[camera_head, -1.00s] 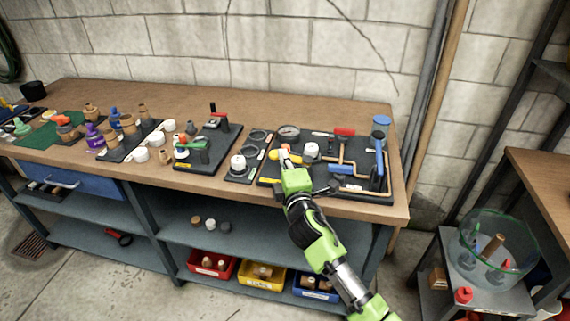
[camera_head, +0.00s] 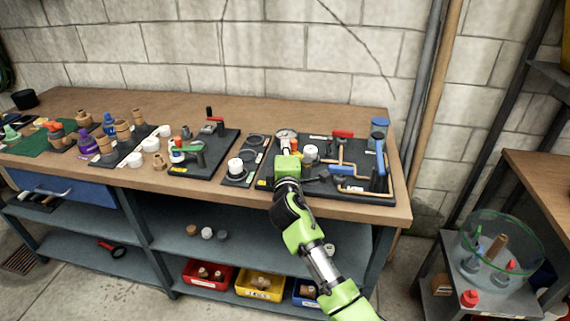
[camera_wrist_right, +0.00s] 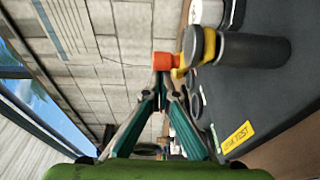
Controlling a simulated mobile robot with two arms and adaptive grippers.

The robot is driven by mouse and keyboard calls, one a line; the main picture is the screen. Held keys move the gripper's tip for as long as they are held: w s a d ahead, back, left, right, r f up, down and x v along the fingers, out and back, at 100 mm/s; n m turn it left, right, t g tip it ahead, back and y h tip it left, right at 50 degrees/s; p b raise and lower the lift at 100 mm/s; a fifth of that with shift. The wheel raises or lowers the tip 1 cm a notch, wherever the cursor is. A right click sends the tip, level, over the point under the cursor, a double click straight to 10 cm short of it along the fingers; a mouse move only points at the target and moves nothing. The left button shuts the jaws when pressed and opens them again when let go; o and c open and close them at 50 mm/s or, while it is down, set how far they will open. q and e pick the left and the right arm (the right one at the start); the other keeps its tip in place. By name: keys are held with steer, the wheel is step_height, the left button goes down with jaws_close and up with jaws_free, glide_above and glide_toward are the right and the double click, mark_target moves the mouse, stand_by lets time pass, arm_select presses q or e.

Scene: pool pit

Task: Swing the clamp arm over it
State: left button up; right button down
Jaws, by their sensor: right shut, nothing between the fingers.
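The leak-test board (camera_head: 365,160) lies at the right end of the bench. In the right wrist view, a clamp arm (camera_wrist_right: 198,50) shows as a yellow bar with an orange-red tip (camera_wrist_right: 178,60), beside a dark round post (camera_wrist_right: 250,50). My right gripper (camera_head: 285,148) reaches over the board's left part and hides the clamp arm in the head view. Its fingers (camera_wrist_right: 162,78) are shut and empty, close to the orange-red tip; I cannot tell whether they touch it. A white cap (camera_head: 311,152) stands just right of the gripper. My left gripper is not in view.
A round gauge (camera_head: 286,134) sits behind the gripper. A red-handled valve (camera_head: 343,134) and copper and blue pipes are on the board's right. A smaller board with a white cap (camera_head: 235,166) and a toggle-clamp board (camera_head: 203,152) stand to the left.

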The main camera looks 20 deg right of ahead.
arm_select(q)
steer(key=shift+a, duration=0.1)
arm_select(e)
steer(key=shift+w+d, duration=0.35)
steer(key=shift+d, duration=0.1)
stand_by(1.1)
